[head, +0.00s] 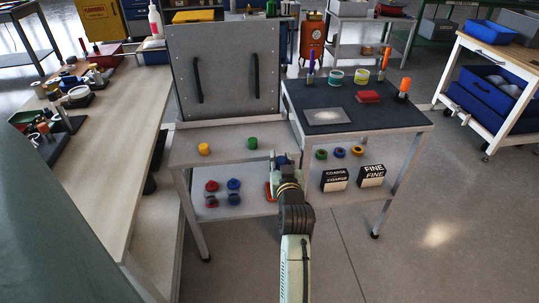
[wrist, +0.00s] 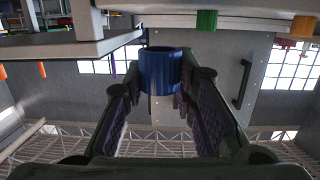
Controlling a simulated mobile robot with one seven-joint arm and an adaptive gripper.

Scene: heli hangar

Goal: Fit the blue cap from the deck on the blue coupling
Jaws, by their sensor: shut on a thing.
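My gripper (head: 283,157) is in front of the right end of the light deck (head: 225,140). It is shut on a blue cylindrical cap (wrist: 160,72), which sits between the fingertips in the wrist view; in the head view only a little of it (head: 281,160) shows. Two blue round fittings (head: 233,184) (head: 234,199) are lower down, left of my gripper, beside two red ones (head: 211,186). I cannot tell which blue one is the coupling. My gripper is apart from them.
A yellow cap (head: 204,149) and a green cap (head: 252,143) stand on the deck. A grey panel with two handles (head: 225,75) rises behind.

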